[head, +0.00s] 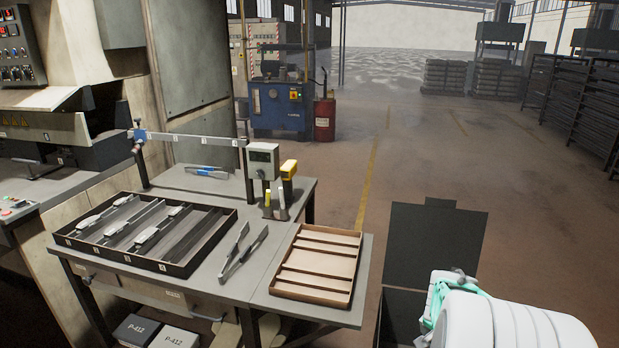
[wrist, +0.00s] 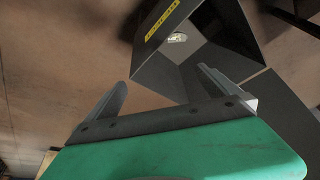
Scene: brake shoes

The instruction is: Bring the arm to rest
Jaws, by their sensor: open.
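The fingers are not clearly visible in the head view. Beyond them in the wrist view is an open dark bin (wrist: 205,75) with a yellow label and a small pale object (wrist: 177,37) inside.
The workbench (head: 215,285) holds a black tray (head: 180,265) with several metal parts, an empty wooden-bottomed tray (head: 318,295), tongs (head: 240,255) and a gauge stand (head: 263,160). The dark bin with its raised panel (head: 435,245) stands right of the bench. The floor behind is open.

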